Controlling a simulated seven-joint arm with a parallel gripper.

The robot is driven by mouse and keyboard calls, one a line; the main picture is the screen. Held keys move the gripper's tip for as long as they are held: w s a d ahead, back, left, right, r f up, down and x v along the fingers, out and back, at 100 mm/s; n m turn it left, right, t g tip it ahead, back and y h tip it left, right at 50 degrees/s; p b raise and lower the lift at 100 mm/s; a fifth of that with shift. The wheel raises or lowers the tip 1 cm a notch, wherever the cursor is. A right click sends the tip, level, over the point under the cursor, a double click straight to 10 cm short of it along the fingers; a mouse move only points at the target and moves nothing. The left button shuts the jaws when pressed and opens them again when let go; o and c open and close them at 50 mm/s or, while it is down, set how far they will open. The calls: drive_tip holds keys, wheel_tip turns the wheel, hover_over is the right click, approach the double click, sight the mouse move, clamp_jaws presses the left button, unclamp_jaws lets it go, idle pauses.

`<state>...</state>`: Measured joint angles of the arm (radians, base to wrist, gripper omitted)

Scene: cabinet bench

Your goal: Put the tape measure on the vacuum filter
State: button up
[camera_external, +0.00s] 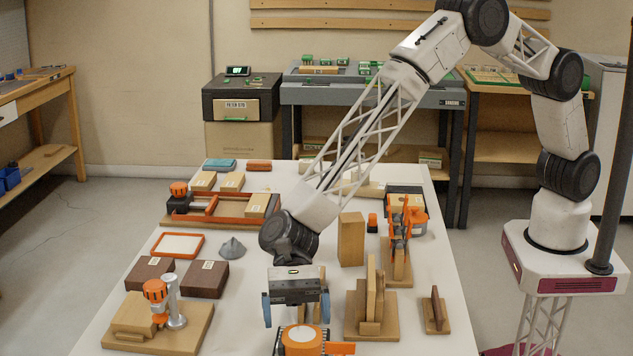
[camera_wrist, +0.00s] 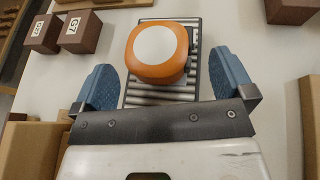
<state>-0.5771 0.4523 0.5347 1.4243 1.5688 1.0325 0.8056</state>
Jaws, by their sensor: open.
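The tape measure, as I take it, is a rounded orange body with a white disc on top (camera_wrist: 160,45); in the external view it shows at the bottom edge (camera_external: 301,341). It sits on a dark-framed, ribbed rectangular piece (camera_wrist: 132,92) that looks like the vacuum filter, partly covered by it. Whether they touch is hard to tell. My gripper (camera_external: 296,309) points down over them, open, its blue fingers on either side of the orange body with gaps; in the wrist view its fingertips (camera_wrist: 163,72) flank it.
Close by stand a wooden stand with upright boards (camera_external: 371,305), a small wooden block with a fin (camera_external: 435,312) and an orange tool on a wooden base (camera_external: 160,322). A tall wooden block (camera_external: 351,239), dark brown boxes (camera_external: 206,279) and a grey cone (camera_external: 232,248) stand farther back.

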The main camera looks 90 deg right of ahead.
drive_tip(key=v, duration=0.8)
drive_tip(key=shift+d, duration=0.4)
drive_tip(key=shift+w+r, duration=0.1)
idle(0.4)
drive_tip(key=s+d+r+n+t+h, duration=0.1)
drive_tip(key=s+d+r+n+h, duration=0.15)
drive_tip(key=s+d+r, duration=0.65)
drive_tip(key=s+d+r+n+h, duration=0.25)
drive_tip(key=d+r, duration=0.25)
drive_tip(key=d, duration=0.8)
drive_tip(key=s+d+r+n+t+h, duration=0.1)
drive_tip(key=s+d+r+n, duration=0.35)
drive_tip(key=d+r, duration=0.5)
drive_tip(key=s+d+n+t+h, duration=0.3)
drive_tip(key=s+d+n+h, duration=0.3)
drive_tip(key=s+d, duration=2)
drive_tip(key=s+h, duration=0.1)
drive_tip(key=s, duration=0.2)
drive_tip(key=shift+d, duration=0.25)
